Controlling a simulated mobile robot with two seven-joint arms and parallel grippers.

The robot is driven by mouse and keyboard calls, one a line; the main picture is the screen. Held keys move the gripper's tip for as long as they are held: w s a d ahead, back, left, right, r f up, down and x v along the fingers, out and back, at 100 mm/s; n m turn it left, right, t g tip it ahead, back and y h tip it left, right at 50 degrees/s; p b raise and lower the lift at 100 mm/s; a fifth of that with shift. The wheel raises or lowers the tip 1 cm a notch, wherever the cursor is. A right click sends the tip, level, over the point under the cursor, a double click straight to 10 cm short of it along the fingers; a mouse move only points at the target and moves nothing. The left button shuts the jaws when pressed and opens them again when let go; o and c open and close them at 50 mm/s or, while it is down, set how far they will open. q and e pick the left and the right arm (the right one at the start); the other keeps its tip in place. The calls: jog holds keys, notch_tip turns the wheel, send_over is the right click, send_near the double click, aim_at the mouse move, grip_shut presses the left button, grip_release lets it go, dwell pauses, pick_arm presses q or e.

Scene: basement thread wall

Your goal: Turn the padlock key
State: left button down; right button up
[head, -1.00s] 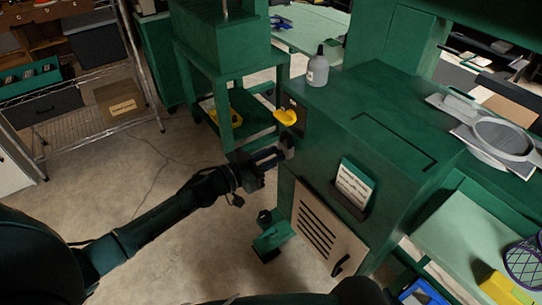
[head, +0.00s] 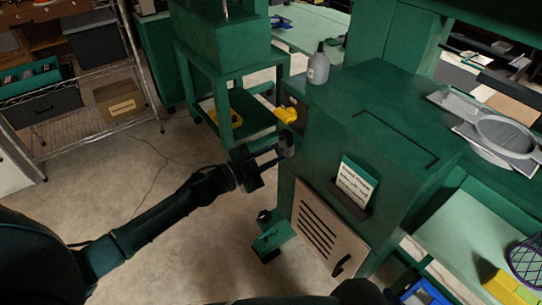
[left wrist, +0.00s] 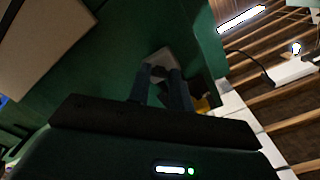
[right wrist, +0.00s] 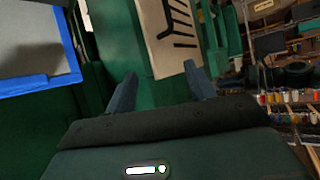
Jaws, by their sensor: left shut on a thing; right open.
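A small grey padlock (head: 288,143) hangs on the left face of the green cabinet, below a yellow handle (head: 287,115). It also shows as a pale block (left wrist: 160,60) in the left wrist view. My left gripper (head: 281,150) reaches it from the left, its fingertips close together at the padlock. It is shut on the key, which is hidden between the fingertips. My right gripper (right wrist: 160,85) is open and empty in the right wrist view, with a slatted panel beyond it.
The green cabinet (head: 395,110) carries a grey bottle (head: 318,66) at its back left corner and a label card (head: 356,182) on its front. A slatted panel (head: 322,228) is below. A wire shelf (head: 95,125) stands left; the floor between is clear.

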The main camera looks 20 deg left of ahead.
pick_arm(q)
jog(key=shift+m+b, duration=1.05)
jog(key=shift+m, duration=2.75)
pick_arm(e)
jog(key=shift+w+a+f+m, duration=0.1)
jog(key=shift+f+m, duration=0.2)
jog(key=shift+f, duration=0.35)
pick_arm(q)
jog(key=c, duration=1.2)
grip_release()
jog(key=shift+c, duration=0.2)
pick_arm(e)
jog(key=shift+f, duration=0.2)
pick_arm(q)
jog(key=b+v, duration=0.1)
jog(key=v, duration=1.2)
pick_arm(e)
jog(key=shift+a+f, duration=0.1)
jog(key=shift+f, duration=0.15)
pick_arm(q)
jog(key=shift+s, duration=0.1)
